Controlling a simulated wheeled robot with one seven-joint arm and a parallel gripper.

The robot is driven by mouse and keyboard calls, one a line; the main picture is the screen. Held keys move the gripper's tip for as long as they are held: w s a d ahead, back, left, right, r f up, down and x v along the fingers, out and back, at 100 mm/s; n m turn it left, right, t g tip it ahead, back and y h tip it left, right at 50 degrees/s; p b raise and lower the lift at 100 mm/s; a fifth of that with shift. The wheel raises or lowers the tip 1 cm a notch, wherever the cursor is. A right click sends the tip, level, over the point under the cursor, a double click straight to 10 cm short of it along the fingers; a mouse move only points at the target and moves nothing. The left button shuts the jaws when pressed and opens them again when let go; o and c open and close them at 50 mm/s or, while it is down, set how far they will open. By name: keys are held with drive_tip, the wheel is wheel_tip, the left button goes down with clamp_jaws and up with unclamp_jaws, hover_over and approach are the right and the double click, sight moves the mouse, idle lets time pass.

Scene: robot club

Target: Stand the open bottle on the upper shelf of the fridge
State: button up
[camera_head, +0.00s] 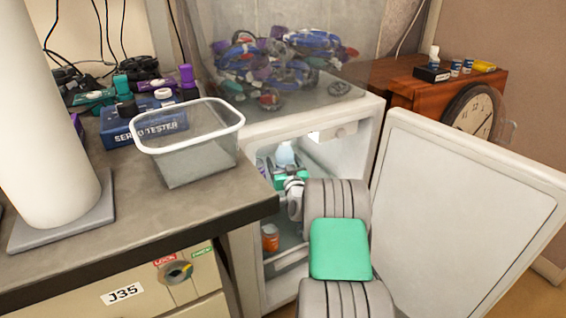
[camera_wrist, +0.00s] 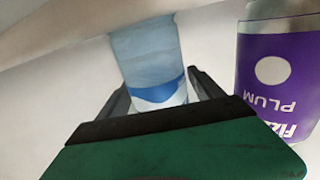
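The bottle (camera_wrist: 155,62) is clear and bluish with a blue and white label. It stands between the two dark fingers of my gripper (camera_wrist: 160,88), which appear to be closed on its sides. In the head view the pale bottle (camera_head: 286,153) shows above my green gripper (camera_head: 290,176), inside the upper part of the open fridge (camera_head: 252,286). The bottle's ends are not clear in the wrist view, and I cannot tell whether its base touches the shelf. My arm hides part of the fridge interior.
A purple "PLUM" container (camera_wrist: 275,75) is close beside the bottle, at the right in the wrist view. An orange jar (camera_head: 270,238) sits lower in the fridge. The fridge door (camera_head: 465,215) is wide open at right. A counter (camera_head: 225,205) with a clear tub (camera_head: 190,150) is at left.

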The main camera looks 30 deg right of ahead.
drive_tip(key=shift+r, duration=0.15)
drive_tip(key=shift+s+a+p, duration=0.1)
drive_tip(key=shift+s+p, duration=0.15)
drive_tip(key=shift+p, duration=0.05)
drive_tip(key=p+v, duration=0.1)
drive_tip(key=v, duration=1)
drive_tip(key=shift+s, duration=0.2)
drive_tip(key=shift+a, duration=0.1)
